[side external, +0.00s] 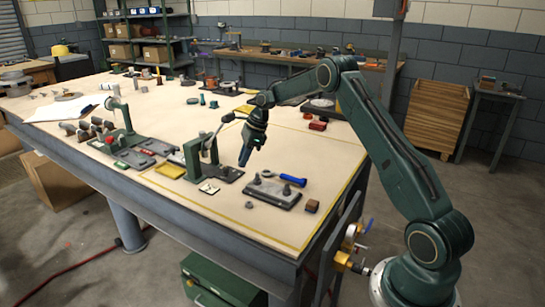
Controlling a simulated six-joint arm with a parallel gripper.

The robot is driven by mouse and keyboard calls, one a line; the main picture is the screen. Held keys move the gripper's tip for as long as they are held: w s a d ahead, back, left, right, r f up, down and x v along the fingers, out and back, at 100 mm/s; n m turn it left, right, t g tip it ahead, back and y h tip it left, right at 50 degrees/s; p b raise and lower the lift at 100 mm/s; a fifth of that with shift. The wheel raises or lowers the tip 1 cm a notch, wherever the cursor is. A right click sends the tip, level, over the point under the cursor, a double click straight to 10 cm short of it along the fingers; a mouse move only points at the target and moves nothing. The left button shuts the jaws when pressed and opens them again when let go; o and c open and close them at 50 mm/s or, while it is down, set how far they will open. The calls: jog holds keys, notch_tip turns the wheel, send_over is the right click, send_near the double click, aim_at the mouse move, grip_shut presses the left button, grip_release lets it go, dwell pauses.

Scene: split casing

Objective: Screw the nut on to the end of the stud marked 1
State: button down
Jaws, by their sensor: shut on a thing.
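My gripper (244,160) points down over the table, between the green lever fixture and the dark casing plate. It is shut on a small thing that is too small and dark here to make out. The dark casing plate (264,192) lies near the table's front right edge. Upright dark studs (287,190) stand on it, with a ring-like piece (267,174) at its far side. No number mark is readable, so I cannot tell which stud is 1. A small dark round piece, perhaps a nut (249,205), lies loose on the table left of the plate.
The green lever fixture (190,158) stands close left of my gripper. A green stand (122,115) and grey trays are farther left.

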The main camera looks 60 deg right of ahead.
jog(key=s+d+m, duration=0.1)
jog(key=d+r+m, duration=0.1)
jog(key=d, duration=0.1)
jog(key=s+d+m+h, duration=0.1)
jog(key=shift+s+d+r+t, duration=0.25)
jog(key=shift+s+d+t, duration=0.1)
jog(key=shift+d+t, duration=0.05)
jog(key=shift+f, duration=0.15)
jog(key=shift+f, duration=2.55)
jog(key=shift+f, duration=0.55)
jog(key=m, duration=0.1)
jog(key=m+h, duration=0.1)
jog(key=m, duration=0.2)
jog(key=shift+a+m+t+h, duration=0.25)
jog(key=shift+m+t+h, duration=0.05)
jog(key=shift+m, duration=0.1)
jog(key=m+h, duration=0.1)
jog(key=m, duration=0.3)
jog(key=shift+h, duration=0.3)
